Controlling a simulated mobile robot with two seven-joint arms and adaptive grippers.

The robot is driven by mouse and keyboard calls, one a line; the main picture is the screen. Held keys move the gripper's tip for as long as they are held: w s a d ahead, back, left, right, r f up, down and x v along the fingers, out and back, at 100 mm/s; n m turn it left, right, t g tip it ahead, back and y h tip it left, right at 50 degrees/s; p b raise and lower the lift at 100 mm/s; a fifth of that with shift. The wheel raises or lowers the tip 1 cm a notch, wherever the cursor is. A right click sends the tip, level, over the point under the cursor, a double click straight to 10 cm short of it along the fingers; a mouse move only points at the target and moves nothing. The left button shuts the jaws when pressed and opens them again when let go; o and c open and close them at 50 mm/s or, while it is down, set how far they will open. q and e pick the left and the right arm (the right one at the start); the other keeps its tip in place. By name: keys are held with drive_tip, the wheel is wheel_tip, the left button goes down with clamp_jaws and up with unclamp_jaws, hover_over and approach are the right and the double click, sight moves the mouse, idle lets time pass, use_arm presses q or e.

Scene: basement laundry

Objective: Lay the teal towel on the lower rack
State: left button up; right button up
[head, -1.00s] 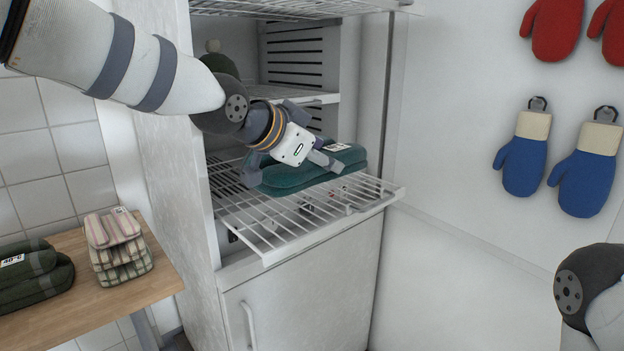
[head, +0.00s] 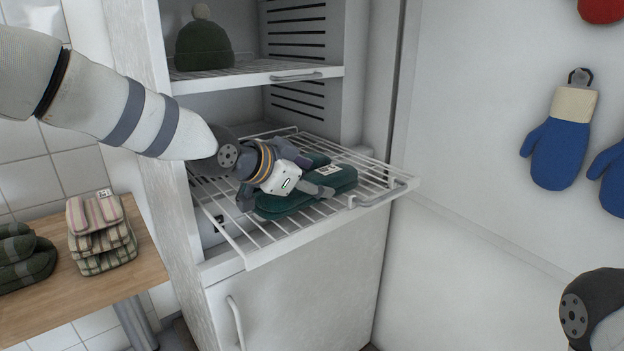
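The teal towel (head: 285,204), folded with a pale tag, is at the lower rack (head: 243,246), a white wire shelf pulled out of the white cabinet. My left gripper (head: 284,196) is above the towel with its fingers spread around it, shut on it. The gripper hides the towel's middle and back left part. The towel is level, at or just above the wires; I cannot tell whether it bears fully on them. My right gripper is not in view; only a link of my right arm shows at the lower right.
A green knit hat (head: 204,47) sits on the upper shelf (head: 255,76). A wooden table (head: 75,290) at left holds striped folded cloths (head: 101,238) and dark green folded towels (head: 20,258). Blue mittens (head: 555,150) hang on the right wall. The rack's front and right are bare.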

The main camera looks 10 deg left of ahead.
use_arm(q)
drive_tip(key=shift+s+d+r, duration=0.1)
drive_tip(key=shift+s+r, duration=0.05)
drive_tip(key=shift+r, duration=0.25)
drive_tip(key=p+v, duration=0.2)
drive_tip(key=v, duration=0.9)
drive_tip(key=shift+s+r, duration=0.1)
drive_tip(key=shift+s+a, duration=0.15)
drive_tip(key=shift+a, duration=0.05)
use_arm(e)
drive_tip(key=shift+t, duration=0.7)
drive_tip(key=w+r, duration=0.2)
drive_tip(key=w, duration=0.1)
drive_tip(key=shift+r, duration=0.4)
